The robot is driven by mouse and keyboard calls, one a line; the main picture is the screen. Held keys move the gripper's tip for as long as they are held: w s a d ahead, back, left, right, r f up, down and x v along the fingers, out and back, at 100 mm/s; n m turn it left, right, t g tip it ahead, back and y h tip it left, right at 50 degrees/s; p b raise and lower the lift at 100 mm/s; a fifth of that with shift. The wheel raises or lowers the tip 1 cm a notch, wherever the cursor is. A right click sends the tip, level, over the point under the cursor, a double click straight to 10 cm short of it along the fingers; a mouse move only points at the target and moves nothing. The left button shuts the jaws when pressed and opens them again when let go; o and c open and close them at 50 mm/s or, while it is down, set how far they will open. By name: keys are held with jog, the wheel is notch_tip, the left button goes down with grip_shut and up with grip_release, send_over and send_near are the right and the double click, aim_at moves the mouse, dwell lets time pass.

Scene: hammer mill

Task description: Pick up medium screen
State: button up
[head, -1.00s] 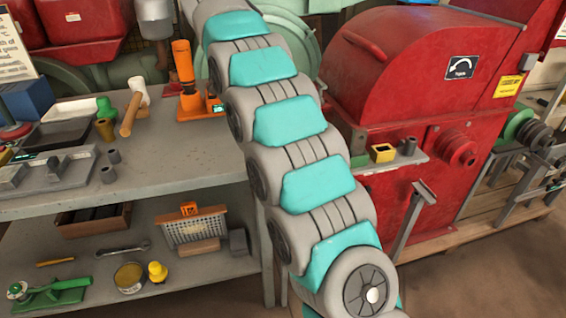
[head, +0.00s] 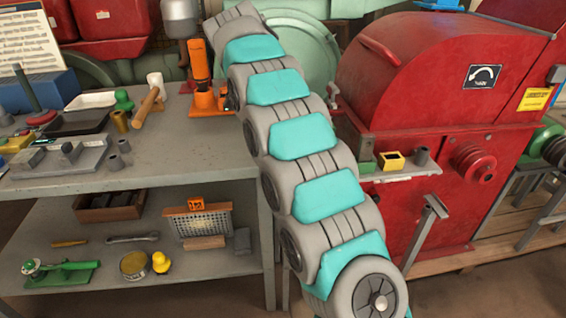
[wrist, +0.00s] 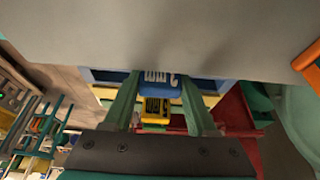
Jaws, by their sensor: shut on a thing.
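My gripper (wrist: 160,92) shows in the wrist view as two green fingers closed on a blue piece (wrist: 160,80) with a light "mm" marking, upside down. I take this blue piece for the handle of the medium screen; how much of the screen shows is unclear. In the head view my arm reaches up and left, and its gripper end is hidden. Another screen (head: 208,226), with an orange numbered handle and pale mesh, leans on the lower shelf.
The red mill (head: 430,85) stands right of my arm. The grey bench (head: 180,155) holds an orange stand (head: 203,80) and several small parts. A grey surface (wrist: 170,35) fills the top of the wrist view. Brown floor lies at the lower right.

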grip_shut()
jog(key=shift+r, duration=0.1)
dwell(0.3)
